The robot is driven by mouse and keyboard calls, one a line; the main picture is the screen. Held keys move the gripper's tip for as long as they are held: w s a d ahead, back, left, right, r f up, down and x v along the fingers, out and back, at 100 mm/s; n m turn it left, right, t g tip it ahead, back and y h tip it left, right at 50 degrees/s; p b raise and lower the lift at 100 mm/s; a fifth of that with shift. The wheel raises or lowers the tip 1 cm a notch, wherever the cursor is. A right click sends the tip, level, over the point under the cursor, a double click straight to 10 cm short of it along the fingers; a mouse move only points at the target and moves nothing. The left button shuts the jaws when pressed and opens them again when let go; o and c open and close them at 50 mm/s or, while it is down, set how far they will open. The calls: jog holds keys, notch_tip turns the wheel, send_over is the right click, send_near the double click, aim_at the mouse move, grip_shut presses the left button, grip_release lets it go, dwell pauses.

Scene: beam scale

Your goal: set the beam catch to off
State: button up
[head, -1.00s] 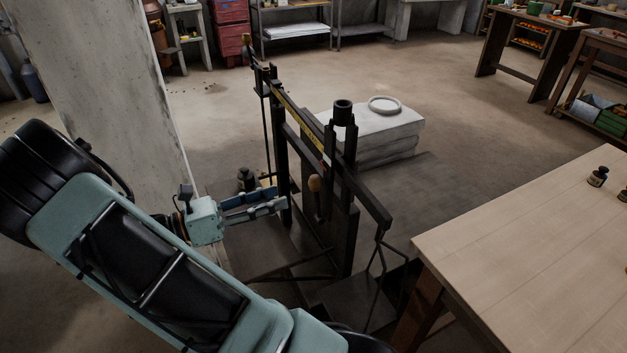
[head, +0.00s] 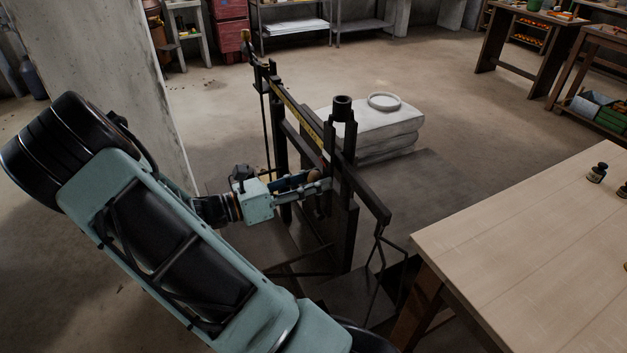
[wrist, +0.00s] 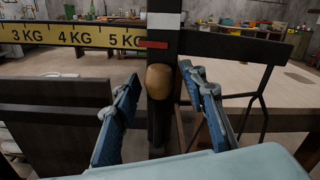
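The beam scale (head: 343,225) is a dark metal frame with a yellow-marked beam (head: 296,113), also in the wrist view (wrist: 75,36). The beam catch shows as a rounded wooden knob (wrist: 159,82) in front of the dark upright, below a small red mark. In the head view the knob (head: 314,175) is partly covered by my fingers. My gripper (head: 322,182) is open, its blue-padded fingers either side of the knob in the wrist view (wrist: 160,88). I see a gap on each side and cannot tell whether the knob is fully between the pads.
A wooden table (head: 530,235) with small dark bottles stands at the right. Pale stacked sacks (head: 385,130) with a white ring on top lie behind the scale. A concrete pillar (head: 105,80) rises at the left. The floor behind is mostly clear.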

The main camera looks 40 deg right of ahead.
grip_shut()
